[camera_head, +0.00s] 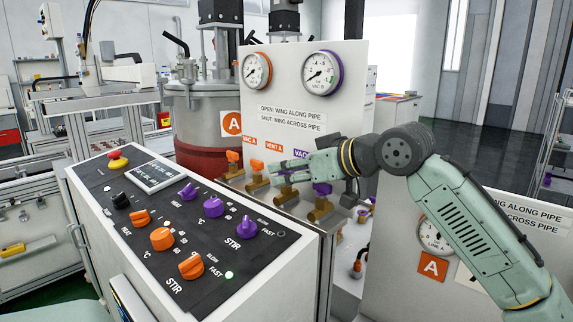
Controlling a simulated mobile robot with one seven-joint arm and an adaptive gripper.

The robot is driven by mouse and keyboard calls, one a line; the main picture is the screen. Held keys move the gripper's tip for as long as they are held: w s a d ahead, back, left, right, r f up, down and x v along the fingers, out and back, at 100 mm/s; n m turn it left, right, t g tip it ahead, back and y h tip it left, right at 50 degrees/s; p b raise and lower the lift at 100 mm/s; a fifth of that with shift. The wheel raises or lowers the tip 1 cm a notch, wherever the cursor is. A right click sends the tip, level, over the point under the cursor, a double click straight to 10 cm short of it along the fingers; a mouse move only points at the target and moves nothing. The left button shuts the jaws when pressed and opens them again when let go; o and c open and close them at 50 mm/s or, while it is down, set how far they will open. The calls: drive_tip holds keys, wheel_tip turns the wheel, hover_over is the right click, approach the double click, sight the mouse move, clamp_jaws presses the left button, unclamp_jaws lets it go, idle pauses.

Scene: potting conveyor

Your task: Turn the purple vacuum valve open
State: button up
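The purple vacuum valve is the third in a row of brass valves below the white gauge panel. Its brass body (287,194) shows, but its purple wing is mostly hidden by my gripper, so I cannot tell how it is turned. My gripper (283,174) reaches in from the right with its fingers at this valve. I cannot tell if the fingers touch the wing or how far apart they are. The purple label (301,153) reading "VAC" is partly covered by my gripper. Above it is the purple-rimmed gauge (321,73).
Another purple-winged valve (321,189) stands close to the right, under my wrist. Two orange-winged valves (233,157) (256,165) stand to the left. A sign (291,118) says open is wing along pipe. A knob console (190,230) fills the front left.

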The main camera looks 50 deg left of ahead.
drive_tip(key=shift+x, duration=0.8)
drive_tip(key=shift+c, duration=0.4)
drive_tip(key=shift+w, duration=0.1)
clamp_jaws()
